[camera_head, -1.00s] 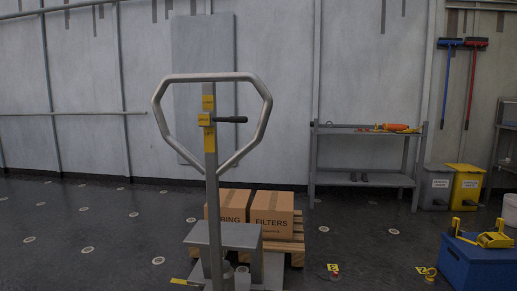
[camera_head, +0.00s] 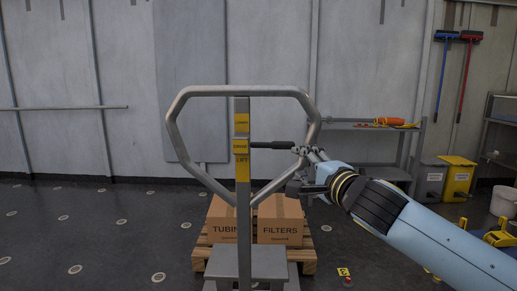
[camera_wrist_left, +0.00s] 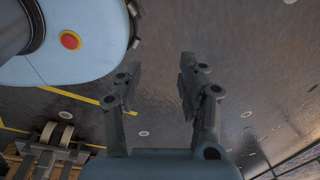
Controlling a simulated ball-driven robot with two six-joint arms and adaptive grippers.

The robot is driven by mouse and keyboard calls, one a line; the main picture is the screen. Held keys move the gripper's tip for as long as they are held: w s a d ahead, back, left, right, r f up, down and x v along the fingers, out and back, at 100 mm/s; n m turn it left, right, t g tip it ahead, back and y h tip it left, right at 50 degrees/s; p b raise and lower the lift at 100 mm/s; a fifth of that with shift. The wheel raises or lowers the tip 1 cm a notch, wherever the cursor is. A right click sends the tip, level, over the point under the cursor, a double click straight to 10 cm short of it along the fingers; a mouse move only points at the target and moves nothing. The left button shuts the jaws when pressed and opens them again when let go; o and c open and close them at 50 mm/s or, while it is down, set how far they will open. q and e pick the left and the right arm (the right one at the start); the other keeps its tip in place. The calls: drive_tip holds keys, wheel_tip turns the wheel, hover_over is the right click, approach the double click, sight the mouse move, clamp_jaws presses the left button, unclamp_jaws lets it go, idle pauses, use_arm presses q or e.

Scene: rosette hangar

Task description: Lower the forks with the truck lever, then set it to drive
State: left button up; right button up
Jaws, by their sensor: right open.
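The truck's grey loop handle (camera_head: 183,92) stands upright in the head view. On its post, yellow labels read LOWER (camera_head: 241,122) at the top, DRIVE (camera_head: 241,146) in the middle and LIFT (camera_head: 242,170) below. The black lever (camera_head: 270,145) points right, level with DRIVE. My right gripper (camera_head: 297,151) is open at the lever's free end; I cannot tell whether its fingers straddle or touch it. The forks are largely hidden by the truck and boxes. My left gripper (camera_wrist_left: 157,66) is open and empty above the floor in the left wrist view.
Boxes marked FILTERS (camera_head: 280,222) and TUBING sit on a wooden pallet (camera_head: 308,256) behind the truck. A grey shelf (camera_head: 350,127), a yellow bin (camera_head: 459,180) and a grey bin (camera_head: 431,181) stand at the right. The floor at left is clear.

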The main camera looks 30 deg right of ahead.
sight(285, 147)
drive_tip(key=w+p, duration=0.1)
drive_tip(key=w, duration=0.2)
drive_tip(key=w+d+r+p, duration=0.1)
drive_tip(key=w, duration=0.2)
drive_tip(key=w+d+p, duration=0.1)
drive_tip(key=w, duration=0.2)
drive_tip(key=shift+w+d+r, duration=0.15)
drive_tip(key=shift+w, duration=0.6)
use_arm(q)
drive_tip(key=r, duration=0.3)
drive_tip(key=shift+d+r, duration=0.2)
drive_tip(key=shift+r, duration=0.2)
drive_tip(key=shift+s, duration=0.1)
use_arm(e)
clamp_jaws()
